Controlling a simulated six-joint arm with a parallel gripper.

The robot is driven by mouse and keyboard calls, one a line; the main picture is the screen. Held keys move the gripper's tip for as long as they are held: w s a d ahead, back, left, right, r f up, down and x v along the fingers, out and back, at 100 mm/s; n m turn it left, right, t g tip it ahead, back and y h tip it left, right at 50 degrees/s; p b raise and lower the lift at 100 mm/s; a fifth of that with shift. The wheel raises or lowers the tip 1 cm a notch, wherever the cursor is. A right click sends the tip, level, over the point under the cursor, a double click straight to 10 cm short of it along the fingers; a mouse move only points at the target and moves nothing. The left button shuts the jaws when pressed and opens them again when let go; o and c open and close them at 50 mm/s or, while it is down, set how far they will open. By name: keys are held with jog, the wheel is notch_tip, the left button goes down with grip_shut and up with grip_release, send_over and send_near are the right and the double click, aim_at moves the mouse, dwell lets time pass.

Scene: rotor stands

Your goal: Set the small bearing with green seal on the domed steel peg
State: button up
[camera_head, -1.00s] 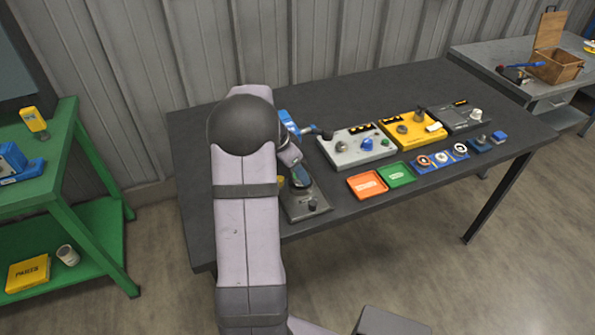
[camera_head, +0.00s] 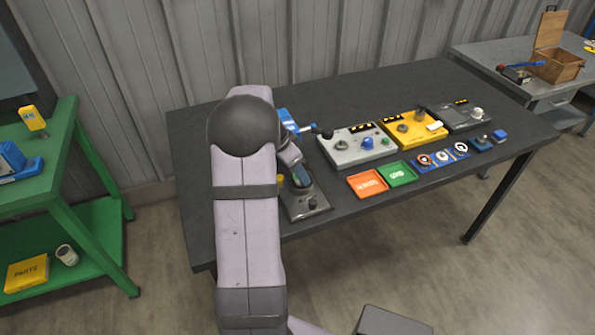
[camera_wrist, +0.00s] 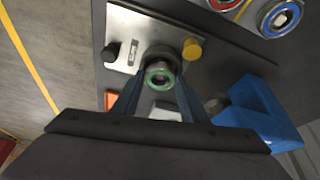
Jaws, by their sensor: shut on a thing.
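The small bearing with green seal (camera_wrist: 160,75) shows as a green ring in the wrist view, between the fingertips of my gripper (camera_wrist: 160,88). My gripper is shut on it and holds it over the dark round boss (camera_wrist: 160,55) of a grey metal stand (camera_wrist: 215,62). The domed steel peg is not clearly visible; the bearing and fingers cover that spot. I cannot tell whether the bearing is around the peg or above it. In the head view my gripper (camera_head: 301,178) is over the dark-grey stand (camera_head: 318,203) near the table's front edge.
On that stand are a black knob (camera_wrist: 111,52) and a yellow knob (camera_wrist: 192,48). A blue object (camera_wrist: 258,112) is close on the right. Farther right are an orange tray (camera_head: 367,184), a green tray (camera_head: 397,174), ringed parts (camera_head: 442,157) and a yellow stand (camera_head: 400,119).

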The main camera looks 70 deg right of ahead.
jog(key=shift+b, duration=0.3)
dwell(0.5)
jog(key=o, duration=1.7)
jog(key=shift+f, duration=0.1)
jog(key=shift+c, duration=0.2)
jog(key=shift+r, duration=0.2)
notch_tip(320, 180, up, 8)
jog(key=p, duration=0.5)
jog(key=shift+f, duration=0.15)
